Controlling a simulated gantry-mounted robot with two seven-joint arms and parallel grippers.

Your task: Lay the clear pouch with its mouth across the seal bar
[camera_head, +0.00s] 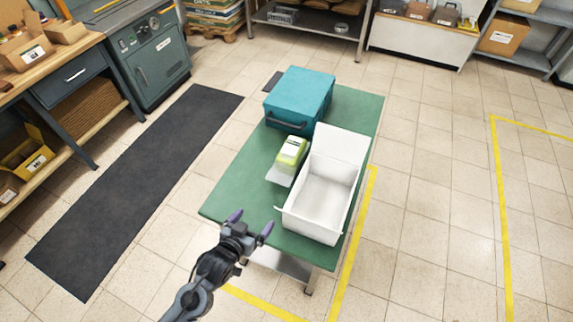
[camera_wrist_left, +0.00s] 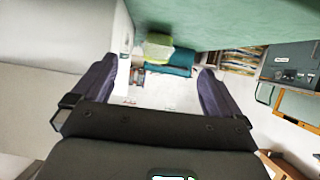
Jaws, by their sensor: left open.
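I cannot make out a clear pouch or a seal bar in either view. A green-and-white packet (camera_head: 291,151) stands mid-table, with a pale flat piece (camera_head: 279,178) at its near side; I cannot tell what that piece is. The packet also shows in the left wrist view (camera_wrist_left: 157,48), beyond the fingers. My left gripper (camera_head: 251,222) is open and empty at the near end of the green table (camera_head: 235,185), left of the white box. Its two purple-grey fingers stand apart in the left wrist view (camera_wrist_left: 156,88). My right gripper is not in view.
An open white box (camera_head: 322,193) with its lid up stands at the table's near right. A teal case (camera_head: 298,98) with a dark handle stands at the far end. The table's near left is bare. A dark mat (camera_head: 140,180) lies on the floor to the left.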

